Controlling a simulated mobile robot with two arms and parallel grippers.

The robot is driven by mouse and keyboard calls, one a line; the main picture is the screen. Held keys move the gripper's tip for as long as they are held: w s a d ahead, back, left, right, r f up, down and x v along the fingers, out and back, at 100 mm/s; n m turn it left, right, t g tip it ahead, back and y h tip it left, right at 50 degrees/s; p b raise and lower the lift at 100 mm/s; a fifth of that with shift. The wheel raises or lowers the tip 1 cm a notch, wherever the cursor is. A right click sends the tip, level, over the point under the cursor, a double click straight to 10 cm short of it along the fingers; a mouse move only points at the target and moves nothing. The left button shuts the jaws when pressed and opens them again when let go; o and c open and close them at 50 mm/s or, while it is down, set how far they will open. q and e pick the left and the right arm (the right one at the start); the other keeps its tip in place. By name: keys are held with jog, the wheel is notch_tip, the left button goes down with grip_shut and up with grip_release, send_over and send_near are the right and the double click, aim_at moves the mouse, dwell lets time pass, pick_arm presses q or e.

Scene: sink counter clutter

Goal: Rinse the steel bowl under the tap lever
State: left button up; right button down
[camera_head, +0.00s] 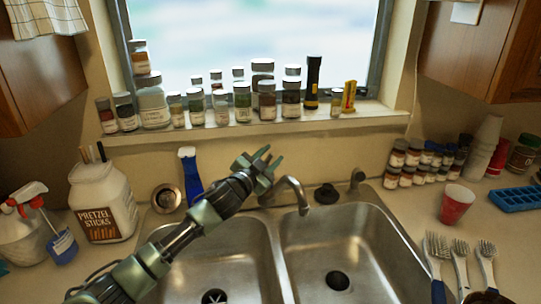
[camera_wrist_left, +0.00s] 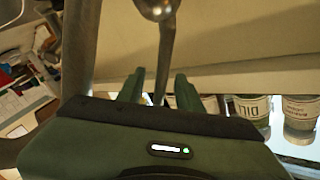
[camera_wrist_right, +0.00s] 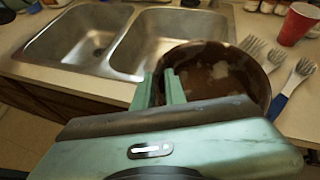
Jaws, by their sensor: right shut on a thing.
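The steel bowl (camera_wrist_right: 218,82) shows in the right wrist view with brown and pale residue inside. My right gripper (camera_wrist_right: 163,88) is shut on its rim, in front of the sink's counter edge. No water shows.
The sink has a left basin (camera_head: 225,262) and a right basin (camera_head: 345,245), both empty. A pretzel jar (camera_head: 102,200) and spray bottle (camera_head: 40,225) stand left. Jars (camera_head: 243,102) line the sill.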

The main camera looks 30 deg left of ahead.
pick_arm(q)
grip_shut()
dwell(1.4)
